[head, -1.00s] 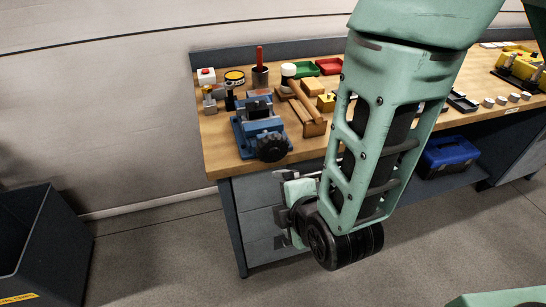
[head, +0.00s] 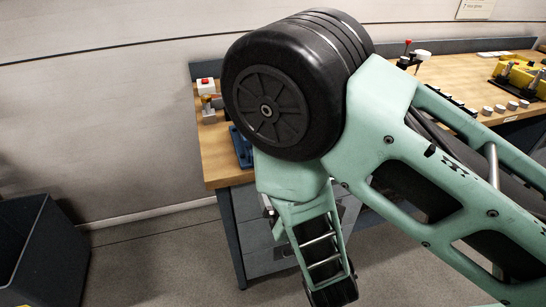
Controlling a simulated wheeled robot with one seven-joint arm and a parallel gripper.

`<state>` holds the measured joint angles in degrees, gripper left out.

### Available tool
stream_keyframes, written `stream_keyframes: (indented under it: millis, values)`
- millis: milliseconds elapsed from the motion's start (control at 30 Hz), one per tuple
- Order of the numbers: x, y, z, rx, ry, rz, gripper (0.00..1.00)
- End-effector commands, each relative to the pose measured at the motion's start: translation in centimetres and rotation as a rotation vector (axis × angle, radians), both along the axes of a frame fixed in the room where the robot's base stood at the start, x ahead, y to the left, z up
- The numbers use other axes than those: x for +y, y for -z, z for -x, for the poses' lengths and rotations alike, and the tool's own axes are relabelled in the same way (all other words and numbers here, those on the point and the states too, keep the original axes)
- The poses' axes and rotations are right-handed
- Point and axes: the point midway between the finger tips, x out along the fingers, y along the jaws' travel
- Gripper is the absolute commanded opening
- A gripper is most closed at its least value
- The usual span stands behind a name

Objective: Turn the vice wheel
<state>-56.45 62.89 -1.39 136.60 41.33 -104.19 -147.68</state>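The blue vice on the workbench is almost wholly hidden behind my arm in the head view. Only a strip of its blue base (head: 240,147) shows at the left edge of my large black joint. The vice wheel is hidden. My gripper cannot be made out; my arm's links and joints cover the area where the vice stands. I cannot tell how far the gripper is from the wheel.
The wooden workbench top (head: 212,160) shows at its left end. A box with a red button (head: 206,86) stands at the back left. Yellow fixtures (head: 510,75) stand at the far right. A dark bin (head: 40,250) stands on the floor at left.

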Motion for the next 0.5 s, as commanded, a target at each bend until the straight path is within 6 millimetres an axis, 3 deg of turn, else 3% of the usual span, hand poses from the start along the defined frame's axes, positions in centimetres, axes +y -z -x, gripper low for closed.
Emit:
stream_keyframes:
  millis: [300, 500]
  values:
    - [1.8, -0.2, -6.4, 0.002, 0.003, -0.003, 0.97]
    - [2.6, -0.1, -9.2, 0.002, 0.001, -0.003, 0.97]
